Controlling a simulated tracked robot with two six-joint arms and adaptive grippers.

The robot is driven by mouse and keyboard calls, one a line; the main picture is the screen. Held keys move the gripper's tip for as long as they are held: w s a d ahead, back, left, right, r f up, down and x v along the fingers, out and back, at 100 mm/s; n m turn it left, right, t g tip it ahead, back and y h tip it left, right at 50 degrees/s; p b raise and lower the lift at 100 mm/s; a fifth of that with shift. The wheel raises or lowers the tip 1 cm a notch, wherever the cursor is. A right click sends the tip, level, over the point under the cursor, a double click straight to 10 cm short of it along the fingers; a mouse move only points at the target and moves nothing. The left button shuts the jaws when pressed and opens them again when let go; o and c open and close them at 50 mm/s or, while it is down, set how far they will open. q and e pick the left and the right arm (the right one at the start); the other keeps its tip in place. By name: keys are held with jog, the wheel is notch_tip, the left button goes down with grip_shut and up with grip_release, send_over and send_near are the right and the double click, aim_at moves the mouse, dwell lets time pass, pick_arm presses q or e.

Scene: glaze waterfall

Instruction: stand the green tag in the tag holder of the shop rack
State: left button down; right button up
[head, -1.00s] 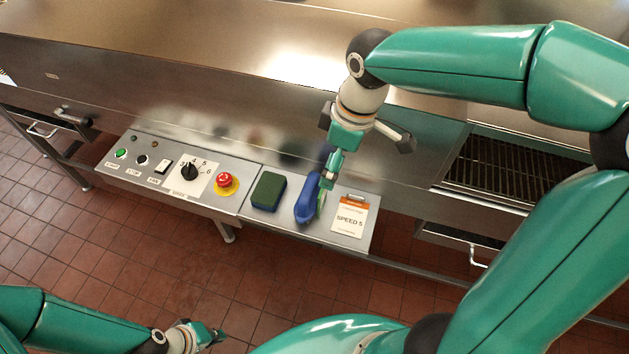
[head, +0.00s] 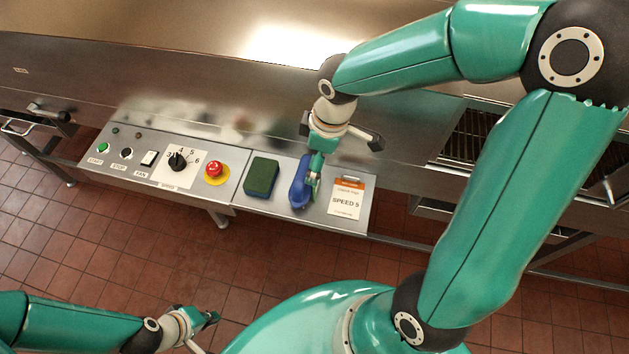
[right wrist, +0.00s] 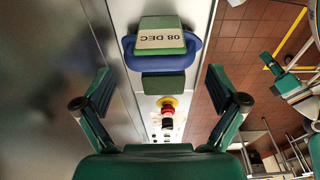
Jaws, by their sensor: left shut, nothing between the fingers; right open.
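A green block with a white label reading "08 DEC" (right wrist: 160,39) shows upside down in the right wrist view, with a blue loop-shaped part (right wrist: 130,52) around it. In the head view the blue object (head: 298,188) lies on the steel shelf, partly covered by my right gripper (head: 313,178). The right gripper is open in its wrist view (right wrist: 158,88), its fingers either side of the labelled block and apart from it. My left gripper (head: 212,318) is shut and empty, low over the floor. I cannot make out the tag holder or surely identify the shop rack.
A dark green pad (head: 261,176) lies left of the blue object. A "SPEED 5" card (head: 346,199) lies to its right. A red stop button (head: 215,168) and speed dial (head: 177,161) are on the panel at left. Brick-red floor lies in front.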

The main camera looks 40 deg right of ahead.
notch_tip(320, 180, down, 4)
jog(key=shift+s+f, duration=0.1)
jog(key=shift+f, duration=0.6)
jog(key=c, duration=1.3)
jog(key=shift+r, duration=0.1)
jog(key=shift+r, duration=0.1)
